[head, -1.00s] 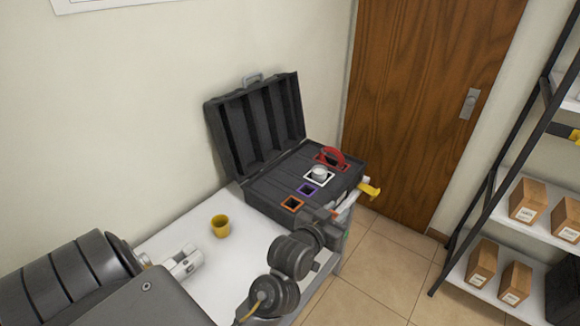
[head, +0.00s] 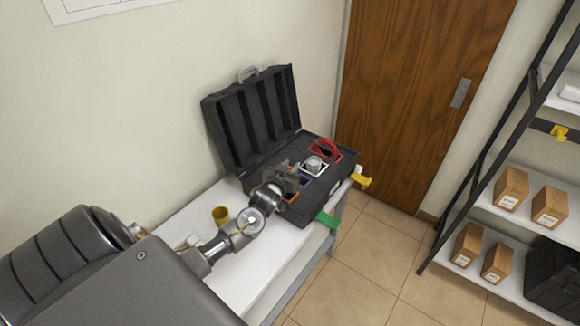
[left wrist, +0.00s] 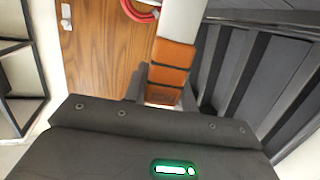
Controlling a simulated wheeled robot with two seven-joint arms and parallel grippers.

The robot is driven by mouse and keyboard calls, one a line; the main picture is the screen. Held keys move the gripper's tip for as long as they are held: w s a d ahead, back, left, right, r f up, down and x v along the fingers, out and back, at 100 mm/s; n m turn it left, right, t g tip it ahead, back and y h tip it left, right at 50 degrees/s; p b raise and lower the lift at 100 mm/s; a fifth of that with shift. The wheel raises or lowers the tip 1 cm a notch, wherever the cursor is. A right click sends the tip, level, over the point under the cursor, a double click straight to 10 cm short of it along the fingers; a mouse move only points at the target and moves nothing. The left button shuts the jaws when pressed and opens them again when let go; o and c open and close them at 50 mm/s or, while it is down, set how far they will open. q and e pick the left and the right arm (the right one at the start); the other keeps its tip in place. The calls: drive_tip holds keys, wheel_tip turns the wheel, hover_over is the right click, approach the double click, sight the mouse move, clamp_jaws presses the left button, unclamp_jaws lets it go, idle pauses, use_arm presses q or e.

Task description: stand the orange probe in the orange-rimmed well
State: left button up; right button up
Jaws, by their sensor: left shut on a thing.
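The orange probe (left wrist: 172,54) shows in the left wrist view as an orange block with a pale shaft beyond it. My left gripper (left wrist: 165,88) is shut on it. In the head view my left gripper (head: 285,173) is over the front part of the open black case, close to the orange-rimmed well (head: 291,198). The well is partly hidden by my wrist and gripper. I cannot tell whether the probe touches the well. My right gripper is not in view.
The black case (head: 318,205) stands on a white table (head: 262,282), lid open at the back. A purple-rimmed well (head: 307,183), a white-rimmed well with a white knob (head: 314,164) and a red handle (head: 325,149) are nearby.

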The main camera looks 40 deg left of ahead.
use_arm(q)
drive_tip(key=shift+f+b, duration=2.7)
drive_tip(key=shift+f, duration=0.15)
drive_tip(key=shift+p, duration=0.55)
drive_tip(key=shift+f+b, duration=0.45)
drive_tip(key=shift+f, duration=0.1)
drive_tip(key=o, duration=0.8)
drive_tip(key=shift+c, duration=0.2)
drive_tip(key=shift+s, duration=0.1)
